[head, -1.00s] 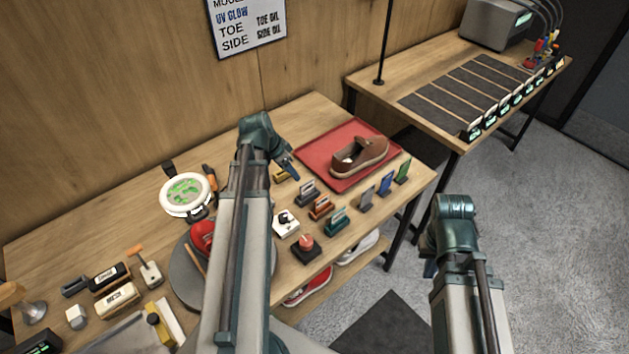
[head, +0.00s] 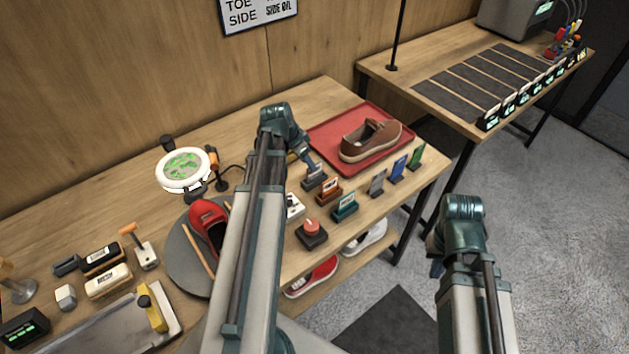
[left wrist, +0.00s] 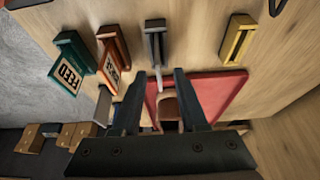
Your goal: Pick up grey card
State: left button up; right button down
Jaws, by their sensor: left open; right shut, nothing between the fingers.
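A card (head: 316,164) stands in a dark grey holder (head: 313,181) on the table, left of the red tray. In the left wrist view the grey holder (left wrist: 155,42) is ahead of my left gripper (left wrist: 158,88), with the thin card (left wrist: 158,78) edge-on between the spread fingers. I cannot tell whether they touch it. My left gripper (head: 305,157) is open beside this card in the head view, partly hidden by its arm. A grey upright card (head: 377,183) also stands near the table's right edge. My right gripper (head: 437,266) is shut and empty over the floor.
Orange (head: 328,192) and teal (head: 344,207) card holders stand close by. Blue (head: 398,169) and green (head: 416,157) cards stand at the edge. A brown shoe (head: 365,141) sits on the red tray (head: 335,128). A yellow holder (left wrist: 237,40) shows in the left wrist view.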

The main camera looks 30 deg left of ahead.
pick_arm(q)
jog(key=shift+w+f, duration=0.15)
jog(key=shift+f, duration=0.15)
jog(key=b+x, duration=0.4)
jog(key=x, duration=0.1)
jog(key=shift+w+d+b, duration=0.2)
jog(key=shift+b, duration=0.15)
jog(key=shift+r, duration=0.1)
grip_shut()
